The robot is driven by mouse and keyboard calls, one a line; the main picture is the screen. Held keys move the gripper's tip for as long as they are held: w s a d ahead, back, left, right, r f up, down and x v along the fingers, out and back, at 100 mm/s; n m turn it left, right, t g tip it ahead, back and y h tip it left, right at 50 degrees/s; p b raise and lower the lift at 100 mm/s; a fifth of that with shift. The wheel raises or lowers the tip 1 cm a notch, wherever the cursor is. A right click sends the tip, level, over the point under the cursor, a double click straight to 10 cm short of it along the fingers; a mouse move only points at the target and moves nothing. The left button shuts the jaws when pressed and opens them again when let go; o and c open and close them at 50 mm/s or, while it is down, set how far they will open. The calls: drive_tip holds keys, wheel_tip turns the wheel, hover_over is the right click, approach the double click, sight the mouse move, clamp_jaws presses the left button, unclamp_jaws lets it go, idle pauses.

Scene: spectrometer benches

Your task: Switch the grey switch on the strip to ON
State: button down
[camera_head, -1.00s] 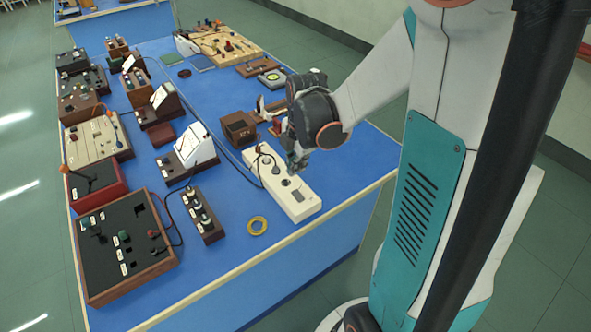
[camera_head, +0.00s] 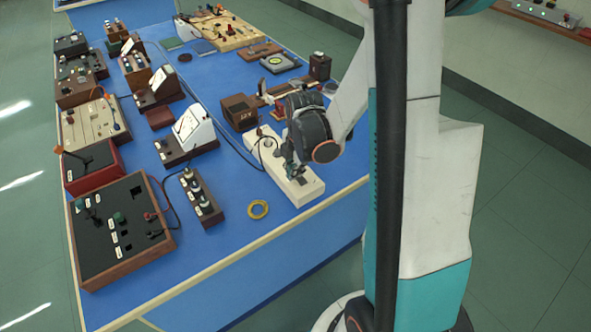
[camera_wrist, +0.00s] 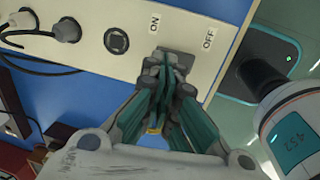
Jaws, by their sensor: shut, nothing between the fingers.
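The white strip (camera_head: 312,190) lies on the blue bench below my gripper (camera_head: 293,174). It also fills the top of the wrist view (camera_wrist: 92,62). The grey switch (camera_wrist: 154,57) sits on the strip between the ON label (camera_wrist: 155,21) and the OFF label (camera_wrist: 209,39). My gripper (camera_wrist: 172,60) is shut and empty, with its fingertips over the switch. The fingertips hide most of the switch, so I cannot tell its position or whether they touch it.
A round black fitting (camera_wrist: 116,40) and plugged-in cables sit farther along the strip. A yellow ring (camera_head: 258,209) lies on the bench left of the strip. A dark block with several knobs (camera_head: 196,197) stands beyond it.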

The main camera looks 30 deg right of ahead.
drive_tip(key=shift+f, duration=0.1)
drive_tip(key=shift+w+f+g+b, duration=0.25)
drive_tip(key=shift+f+g+b, duration=0.1)
drive_tip(key=shift+g, duration=0.15)
drive_tip(key=shift+s, duration=0.1)
drive_tip(key=shift+s+r, duration=0.1)
drive_tip(key=shift+s+r, duration=0.1)
drive_tip(key=shift+s, duration=0.55)
